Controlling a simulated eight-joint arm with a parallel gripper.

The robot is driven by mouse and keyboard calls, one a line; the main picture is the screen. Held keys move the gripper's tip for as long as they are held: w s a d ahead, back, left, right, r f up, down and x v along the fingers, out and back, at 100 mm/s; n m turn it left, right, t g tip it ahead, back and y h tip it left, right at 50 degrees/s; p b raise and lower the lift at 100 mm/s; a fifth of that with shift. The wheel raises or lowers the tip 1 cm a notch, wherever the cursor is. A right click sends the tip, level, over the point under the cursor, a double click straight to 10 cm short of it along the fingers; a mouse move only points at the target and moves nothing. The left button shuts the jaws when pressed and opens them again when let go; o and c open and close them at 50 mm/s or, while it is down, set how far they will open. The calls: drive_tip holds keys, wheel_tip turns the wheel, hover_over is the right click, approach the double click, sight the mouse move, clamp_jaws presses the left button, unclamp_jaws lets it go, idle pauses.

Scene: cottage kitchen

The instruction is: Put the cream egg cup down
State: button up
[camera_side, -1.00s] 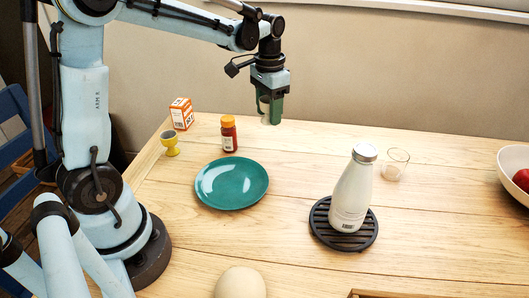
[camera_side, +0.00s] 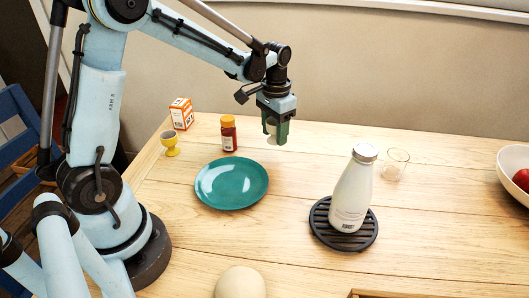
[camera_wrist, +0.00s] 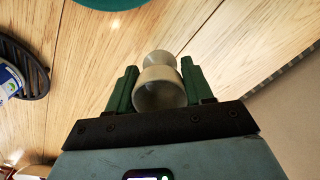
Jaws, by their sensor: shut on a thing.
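My gripper (camera_side: 277,133) is shut on the cream egg cup (camera_wrist: 160,88) and holds it between its green fingers. In the wrist view the cup sits between both fingers (camera_wrist: 158,90), its open rim toward the camera and its narrower foot away from it. In the side view only a pale sliver of the cup (camera_side: 271,126) shows beside the fingers. The gripper points down above the back part of the wooden table (camera_side: 290,210), behind and right of the teal plate. Bare wood shows past the cup in the wrist view.
The teal plate (camera_side: 232,184) lies front left of the gripper. A white bottle (camera_side: 351,190) stands on a black trivet (camera_side: 320,222), with a glass (camera_side: 395,165) behind.

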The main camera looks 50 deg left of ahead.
sight(272, 153)
drive_tip(key=shift+w+a+f, duration=0.25)
drive_tip(key=shift+a+f, duration=0.2)
drive_tip(key=shift+a, duration=0.3)
drive_tip(key=shift+f, duration=2.05)
drive_tip(key=shift+f, duration=0.1)
drive_tip(key=o, duration=1)
drive_tip(key=shift+o, duration=0.2)
